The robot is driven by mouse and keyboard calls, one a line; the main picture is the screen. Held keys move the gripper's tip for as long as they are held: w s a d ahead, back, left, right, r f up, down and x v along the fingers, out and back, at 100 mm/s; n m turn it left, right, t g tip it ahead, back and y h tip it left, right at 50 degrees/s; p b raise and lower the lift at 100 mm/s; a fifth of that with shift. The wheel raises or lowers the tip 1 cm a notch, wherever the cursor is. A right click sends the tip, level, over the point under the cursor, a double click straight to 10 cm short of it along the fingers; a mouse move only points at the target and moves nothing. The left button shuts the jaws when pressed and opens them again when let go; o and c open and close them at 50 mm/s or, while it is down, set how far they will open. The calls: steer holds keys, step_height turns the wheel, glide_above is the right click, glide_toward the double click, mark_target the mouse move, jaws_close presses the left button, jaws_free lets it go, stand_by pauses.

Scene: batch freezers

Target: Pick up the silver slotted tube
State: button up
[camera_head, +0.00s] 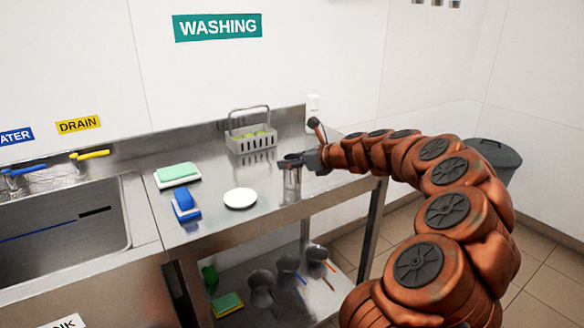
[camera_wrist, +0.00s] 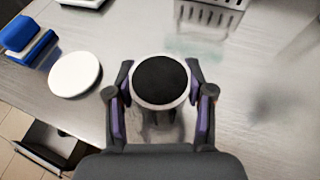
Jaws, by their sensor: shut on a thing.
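The silver slotted tube (camera_head: 291,184) stands upright at the right part of the metal counter in the head view. In the wrist view its round open top (camera_wrist: 160,80), dark inside with a pale rim, lies between the two fingers. My gripper (camera_head: 297,161) is shut on the tube near its top, coming from the right. In the wrist view my gripper (camera_wrist: 160,105) has one finger with a purple pad on each side of the tube. The slots and the tube's base are hard to make out, so I cannot tell whether it touches the counter.
On the counter (camera_head: 215,218) are a grey basket (camera_head: 251,142) behind the tube, a white disc (camera_head: 240,198) to its left, a blue brush (camera_head: 184,203) and a green sponge block (camera_head: 178,173). A sink (camera_head: 60,235) is at the left. A grey bin (camera_head: 493,157) stands at the right.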

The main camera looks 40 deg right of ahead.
steer(key=shift+r, duration=1.65)
steer(key=shift+s+r, duration=0.15)
steer(key=s+a, duration=0.3)
steer(key=s, duration=0.1)
steer(key=s+a+r, duration=0.1)
steer(key=s+a, duration=0.2)
steer(key=s, duration=0.1)
steer(key=s+a, duration=0.4)
steer(key=shift+s+r, duration=0.15)
steer(key=shift+r, duration=0.05)
